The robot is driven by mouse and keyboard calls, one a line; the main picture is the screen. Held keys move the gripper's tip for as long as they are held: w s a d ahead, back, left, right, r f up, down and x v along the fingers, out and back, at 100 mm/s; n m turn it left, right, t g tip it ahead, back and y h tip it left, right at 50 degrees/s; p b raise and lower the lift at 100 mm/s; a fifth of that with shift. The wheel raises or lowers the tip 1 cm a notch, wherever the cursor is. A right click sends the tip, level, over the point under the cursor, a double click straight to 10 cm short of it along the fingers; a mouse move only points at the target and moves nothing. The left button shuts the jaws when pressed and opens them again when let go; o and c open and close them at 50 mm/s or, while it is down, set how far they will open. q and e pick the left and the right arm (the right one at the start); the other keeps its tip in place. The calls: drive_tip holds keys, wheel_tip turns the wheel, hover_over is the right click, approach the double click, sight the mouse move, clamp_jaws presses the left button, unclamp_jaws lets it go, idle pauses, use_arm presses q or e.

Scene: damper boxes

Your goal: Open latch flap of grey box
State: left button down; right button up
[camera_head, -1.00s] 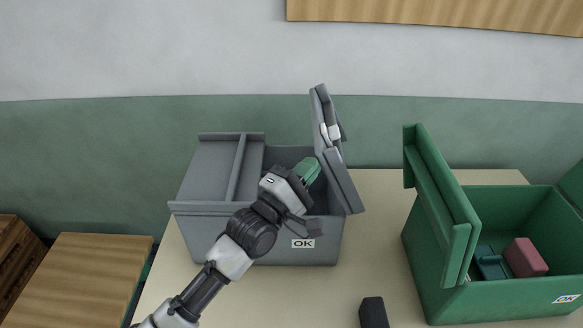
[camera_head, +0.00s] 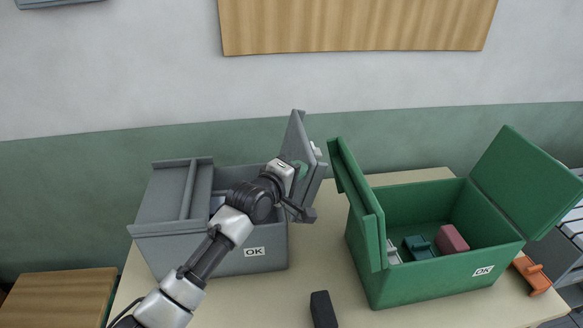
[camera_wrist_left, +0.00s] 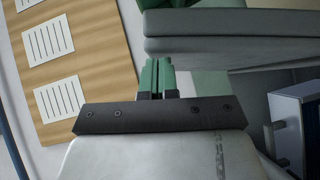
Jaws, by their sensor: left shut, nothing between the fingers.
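The grey box (camera_head: 205,262) with an OK label stands on the table at the left in the head view. Its left lid half (camera_head: 165,190) lies closed. Its right flap (camera_head: 294,138) stands raised at the opening's right edge. My left gripper (camera_head: 301,170) is shut and empty, right by the raised flap; its arm hides part of the flap and opening. In the left wrist view the green fingertips (camera_wrist_left: 157,75) are together, beside a grey panel (camera_wrist_left: 235,48). I cannot tell if they touch it. My right gripper is not in view.
An open green box (camera_head: 420,283) stands to the right, holding a red block (camera_head: 452,240) and a teal part (camera_head: 419,247). A dark block (camera_head: 322,310) is at the table's front. An orange part (camera_head: 532,274) lies right of the green box. The gap between boxes is narrow.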

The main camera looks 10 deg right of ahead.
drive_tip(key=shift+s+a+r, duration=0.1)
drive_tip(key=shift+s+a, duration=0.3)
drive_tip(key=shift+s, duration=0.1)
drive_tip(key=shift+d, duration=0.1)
